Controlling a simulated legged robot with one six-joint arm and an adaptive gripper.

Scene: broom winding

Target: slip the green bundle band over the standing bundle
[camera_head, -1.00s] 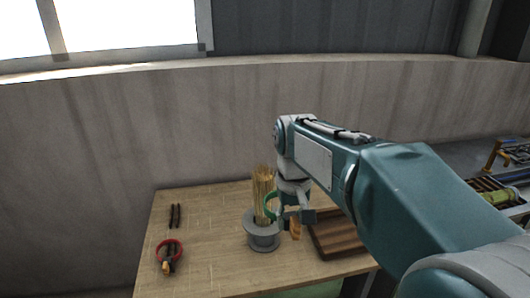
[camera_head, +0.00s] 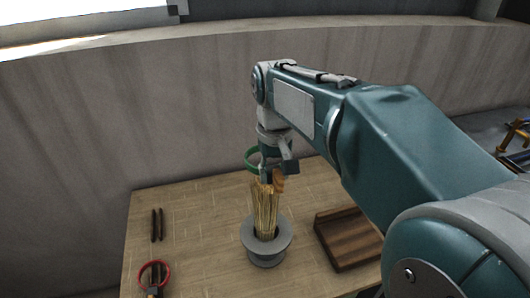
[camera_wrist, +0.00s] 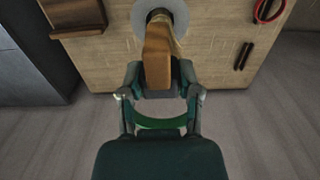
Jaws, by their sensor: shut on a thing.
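The bundle of straw-coloured stalks (camera_head: 265,213) stands upright in a grey flanged holder (camera_head: 266,257) on the table. My gripper (camera_head: 272,172) is just above the bundle's top, and it also shows in the wrist view (camera_wrist: 160,88). It is shut on the green bundle band, apparently by its orange-brown wooden grip (camera_wrist: 158,55). The green ring (camera_head: 252,160) shows left of my gripper, tilted, above the level of the stalk tops and not around them. The green also shows as an arc (camera_wrist: 160,122) in the wrist view. The wooden grip partly hides the bundle there.
A dark wooden tray (camera_head: 345,240) lies right of the holder. A red ring (camera_head: 154,273) with a tool and two dark sticks (camera_head: 157,225) lie at the left of the table (camera_head: 200,230). A concrete wall stands behind.

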